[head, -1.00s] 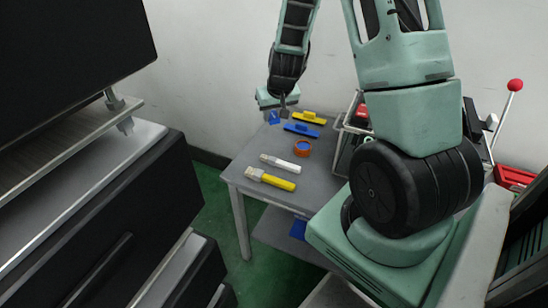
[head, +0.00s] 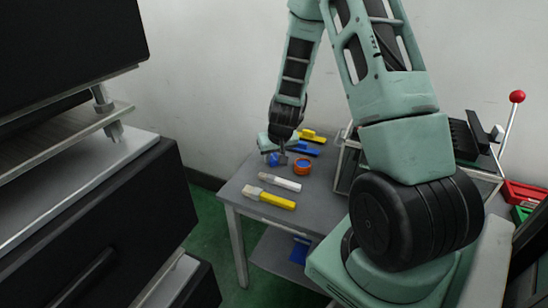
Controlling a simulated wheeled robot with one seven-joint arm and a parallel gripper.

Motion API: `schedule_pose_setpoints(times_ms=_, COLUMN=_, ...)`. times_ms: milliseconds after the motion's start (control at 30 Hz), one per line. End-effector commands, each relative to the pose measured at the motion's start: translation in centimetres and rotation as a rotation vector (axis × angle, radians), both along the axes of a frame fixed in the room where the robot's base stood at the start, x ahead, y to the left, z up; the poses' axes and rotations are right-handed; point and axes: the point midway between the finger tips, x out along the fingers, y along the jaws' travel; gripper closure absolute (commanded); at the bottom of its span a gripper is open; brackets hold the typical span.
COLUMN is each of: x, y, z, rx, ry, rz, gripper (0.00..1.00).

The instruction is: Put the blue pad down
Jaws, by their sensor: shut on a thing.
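The blue pad (head: 272,159) shows as a small blue piece at my gripper (head: 282,159), over the far left part of the grey table (head: 243,190). My gripper is shut on it. The jaws are small and partly hidden by the wrist, so the exact grip does not show. I cannot tell whether the pad touches the tabletop or hangs just above it.
An orange ring with a blue middle (head: 302,167) lies just right of my gripper. A blue handled block (head: 305,149) and a yellow one (head: 313,136) are behind. White (head: 280,182) and yellow-handled (head: 270,198) brushes lie in front.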

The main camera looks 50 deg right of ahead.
Motion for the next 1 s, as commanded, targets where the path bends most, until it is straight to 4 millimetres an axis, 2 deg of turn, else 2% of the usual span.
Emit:
schedule_pose_setpoints(times_ms=233, x=0.0, y=0.0, z=-0.3, rx=0.000, ry=0.000, rz=0.001, gripper=0.92)
schedule_pose_setpoints(times_ms=267, x=0.0, y=0.0, z=-0.2, rx=-0.001, ry=-0.001, rz=0.001, gripper=0.68)
schedule_pose_setpoints(times_ms=333, x=0.0, y=0.0, z=-0.1, rx=-0.001, ry=-0.001, rz=0.001, gripper=0.49)
schedule_pose_setpoints(times_ms=600, x=0.0, y=0.0, z=-0.1, rx=0.000, ry=-0.001, rz=0.000, gripper=0.49)
schedule_pose_setpoints(times_ms=733, x=-0.1, y=0.1, z=0.7, rx=-0.001, ry=-0.002, rz=0.001, gripper=0.49)
schedule_pose_setpoints(times_ms=867, x=-0.7, y=0.4, z=2.8, rx=-0.003, ry=-0.004, rz=0.001, gripper=0.49)
schedule_pose_setpoints(times_ms=1000, x=-1.8, y=0.9, z=5.7, rx=-0.004, ry=-0.004, rz=0.001, gripper=0.49)
